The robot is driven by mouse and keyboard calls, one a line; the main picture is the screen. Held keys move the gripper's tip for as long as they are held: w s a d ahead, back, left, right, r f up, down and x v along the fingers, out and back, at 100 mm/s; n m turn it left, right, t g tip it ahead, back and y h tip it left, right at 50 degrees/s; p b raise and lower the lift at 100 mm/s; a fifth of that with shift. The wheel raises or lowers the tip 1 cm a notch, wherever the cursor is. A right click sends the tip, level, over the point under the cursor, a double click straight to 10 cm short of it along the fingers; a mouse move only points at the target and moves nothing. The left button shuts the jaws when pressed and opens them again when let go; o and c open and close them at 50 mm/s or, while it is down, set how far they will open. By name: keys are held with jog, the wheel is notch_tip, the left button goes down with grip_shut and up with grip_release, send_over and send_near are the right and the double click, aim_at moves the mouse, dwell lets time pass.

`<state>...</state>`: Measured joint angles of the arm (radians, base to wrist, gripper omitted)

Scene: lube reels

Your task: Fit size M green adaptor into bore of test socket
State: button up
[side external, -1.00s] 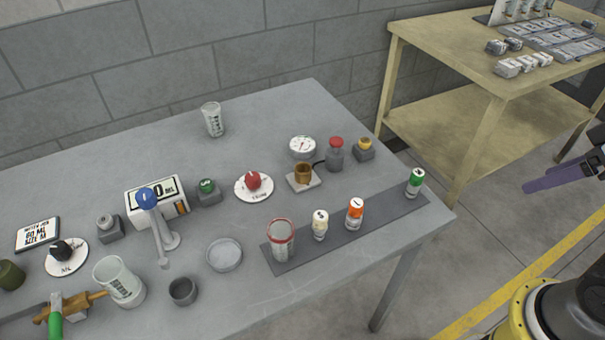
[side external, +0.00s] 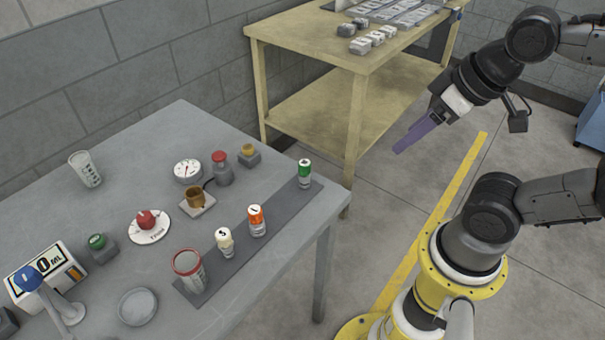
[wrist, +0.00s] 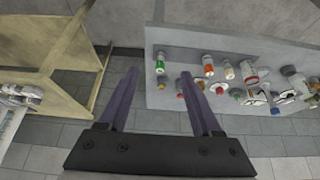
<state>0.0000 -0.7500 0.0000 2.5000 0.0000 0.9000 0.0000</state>
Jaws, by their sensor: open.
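My gripper (side external: 413,138) is open and empty, in the air off the table's right side. In the wrist view the green adaptor (wrist: 160,62) shows beyond and between my purple fingers (wrist: 159,76), well apart from them.
A wooden bench (side external: 335,60) stands behind. The air between gripper and table is clear.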

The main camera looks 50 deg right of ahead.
jog(key=shift+o, duration=0.4)
dwell(0.3)
jog(key=w+r+n, duration=0.4)
jog(key=n, duration=0.3)
jog(key=n+g, duration=0.6)
jog(key=n, duration=0.3)
send_over(305, 162)
notch_tip(305, 162, down, 10)
notch_tip(305, 162, down, 14)
jog(key=shift+f, duration=0.1)
grip_shut()
